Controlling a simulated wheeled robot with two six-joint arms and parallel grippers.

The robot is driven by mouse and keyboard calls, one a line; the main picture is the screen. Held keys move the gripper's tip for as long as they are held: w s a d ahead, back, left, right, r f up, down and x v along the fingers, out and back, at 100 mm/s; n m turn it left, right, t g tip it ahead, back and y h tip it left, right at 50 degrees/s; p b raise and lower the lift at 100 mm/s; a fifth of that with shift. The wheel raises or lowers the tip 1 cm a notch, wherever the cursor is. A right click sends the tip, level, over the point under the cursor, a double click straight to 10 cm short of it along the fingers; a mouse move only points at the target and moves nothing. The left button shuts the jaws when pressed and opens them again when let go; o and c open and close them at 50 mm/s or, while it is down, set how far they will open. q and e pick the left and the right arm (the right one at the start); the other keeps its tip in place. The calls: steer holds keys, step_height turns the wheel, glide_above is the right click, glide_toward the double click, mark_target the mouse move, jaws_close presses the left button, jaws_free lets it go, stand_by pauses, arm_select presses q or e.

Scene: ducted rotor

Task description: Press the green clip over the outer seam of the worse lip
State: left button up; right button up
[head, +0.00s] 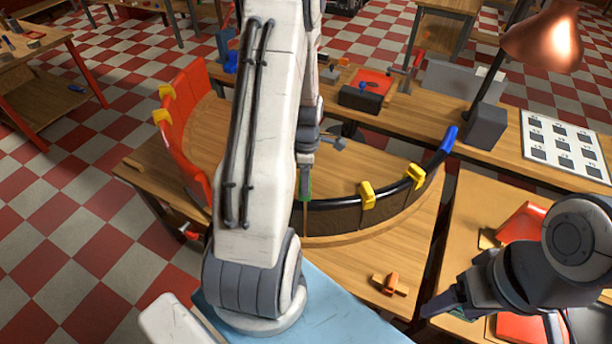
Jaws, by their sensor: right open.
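A curved duct stands on the wooden table. Its red lip (190,110) is at the left with yellow clips on its edge. Its black lip (340,207) is at the right, with two yellow clips (367,195) and a blue end piece (449,138). A small green piece, seemingly the green clip (306,190), shows at the black lip's left end. My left gripper (306,168) points down right above it; its fingers are too small and partly hidden to read. My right gripper (492,320) is open at the lower right, away from the lips.
My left arm hides the duct's middle. An orange clip-like piece (390,284) lies on the front wood. A copper lamp (543,40), dark blocks (486,126) and a white chart (565,145) are at the back right. Red parts (522,222) lie near my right arm.

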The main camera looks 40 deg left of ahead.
arm_select(q)
step_height(320, 180, down, 8)
steer(key=b, duration=0.5)
steer(key=shift+r, duration=0.25)
steer(key=shift+f+b, duration=0.25)
steer(key=shift+b, duration=0.05)
stand_by(0.4)
steer(key=o, duration=1.3)
steer(key=shift+c, duration=0.2)
steer(key=shift+r, duration=0.1)
step_height(320, 180, up, 10)
steer(key=shift+r+b, duration=0.15)
steer(key=shift+b, duration=0.75)
steer(key=shift+d, duration=0.1)
